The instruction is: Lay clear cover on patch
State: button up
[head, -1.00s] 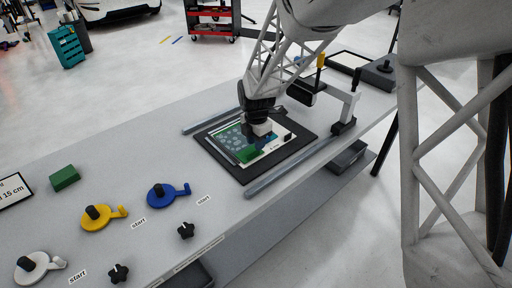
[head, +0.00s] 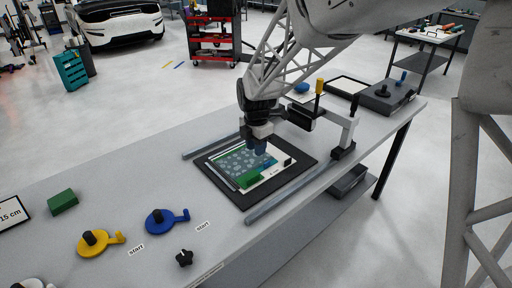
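A printed sheet with a blue-green, pale-spotted patch (head: 236,163) lies on a black mat (head: 241,201). My gripper (head: 260,150) points down over the right part of this patch, near its far edge. Its fingertips look dark blue and small, and I cannot tell their gap or whether they hold anything. A clear cover cannot be made out for certain. Part of the patch is hidden behind the gripper.
Grey rails (head: 290,193) run along both sides of the mat. A clamp-like stand (head: 345,140) is to its right. A yellow-handled disc (head: 94,245), a blue one (head: 158,224) and another green block (head: 62,201) are at left. Bare table lies left of the mat.

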dwell(0.6)
jog(key=s+d+r+m+t, duration=0.1)
jog(key=s+d+r+m, duration=0.9)
jog(key=s+d+m, duration=0.9)
jog(key=s+m, duration=0.1)
jog(key=s, duration=0.3)
jog(key=s+d+m+t, duration=0.1)
jog(key=s+d+m, duration=0.4)
jog(key=s, duration=0.5)
jog(key=shift+s+d+r+m+t, duration=0.2)
jog(key=shift+r+m+t, duration=0.15)
jog(key=shift+m, duration=0.75)
jog(key=shift+c, duration=0.5)
